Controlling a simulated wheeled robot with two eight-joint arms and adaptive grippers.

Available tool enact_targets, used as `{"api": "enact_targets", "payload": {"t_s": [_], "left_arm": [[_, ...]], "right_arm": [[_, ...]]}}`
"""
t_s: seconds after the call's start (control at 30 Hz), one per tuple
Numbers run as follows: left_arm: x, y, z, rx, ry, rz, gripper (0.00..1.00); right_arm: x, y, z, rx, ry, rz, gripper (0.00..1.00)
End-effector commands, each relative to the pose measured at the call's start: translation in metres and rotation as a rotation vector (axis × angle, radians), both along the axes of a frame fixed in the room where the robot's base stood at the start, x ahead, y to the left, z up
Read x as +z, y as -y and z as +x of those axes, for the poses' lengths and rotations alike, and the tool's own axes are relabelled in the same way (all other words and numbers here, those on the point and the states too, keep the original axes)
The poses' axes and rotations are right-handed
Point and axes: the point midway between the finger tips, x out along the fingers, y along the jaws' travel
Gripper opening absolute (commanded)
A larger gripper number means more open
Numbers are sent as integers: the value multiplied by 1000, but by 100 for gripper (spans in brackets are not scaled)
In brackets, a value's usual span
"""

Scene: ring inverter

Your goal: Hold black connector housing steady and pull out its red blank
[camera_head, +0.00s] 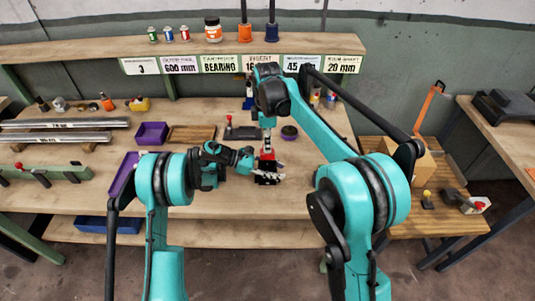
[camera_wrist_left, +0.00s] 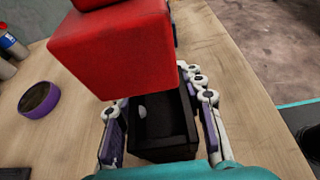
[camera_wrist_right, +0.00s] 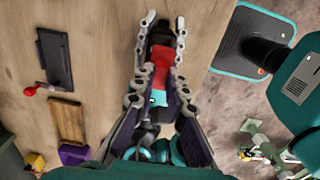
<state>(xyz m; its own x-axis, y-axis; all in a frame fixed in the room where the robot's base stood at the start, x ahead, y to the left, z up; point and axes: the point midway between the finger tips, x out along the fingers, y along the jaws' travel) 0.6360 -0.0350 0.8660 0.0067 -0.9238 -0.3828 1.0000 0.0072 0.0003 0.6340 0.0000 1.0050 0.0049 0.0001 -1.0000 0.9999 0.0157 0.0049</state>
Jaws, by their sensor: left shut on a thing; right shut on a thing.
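The black connector housing (camera_head: 267,180) is upright over the front part of the bench. My left gripper (camera_wrist_left: 158,105) is shut around the housing (camera_wrist_left: 162,130), one finger on each side. The housing's top is open, and a small pale spot shows inside. The red blank (camera_wrist_left: 115,48) is above the housing, with its lower end in view and clear of the opening. My right gripper (camera_head: 267,142) comes from above and is shut on the blank, which also shows red between its fingers in the right wrist view (camera_wrist_right: 161,62). The fingers hide part of the blank there.
A purple bowl (camera_head: 289,132) stands behind the grippers. A dark fixture with a red handle (camera_head: 240,131), a wooden board (camera_head: 191,134) and a purple bin (camera_head: 151,134) lie further left. The bench front (camera_head: 230,206) is bare.

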Motion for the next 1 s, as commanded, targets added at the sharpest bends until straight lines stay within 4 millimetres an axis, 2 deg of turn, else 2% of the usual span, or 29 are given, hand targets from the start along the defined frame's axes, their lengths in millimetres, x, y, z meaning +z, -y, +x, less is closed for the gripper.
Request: {"api": "enact_targets", "payload": {"t_s": [0.1,0.2,0.47,0.5,0.6,0.87,1.0], "left_arm": [[0,0,0,-1,0,1,0],[0,0,0,-1,0,1,0],[0,0,0,-1,0,1,0],[0,0,0,-1,0,1,40],[0,0,0,-1,0,1,63],[0,0,0,-1,0,0,63],[3,-9,0,1,-1,0,63]], "right_arm": [[18,0,0,0,0,0,0],[26,0,0,0,0,0,0],[29,0,0,0,0,0,0],[29,0,0,0,0,0,0],[29,0,0,0,0,0,0],[29,0,0,0,0,0,0],[29,0,0,0,0,0,0]]}}
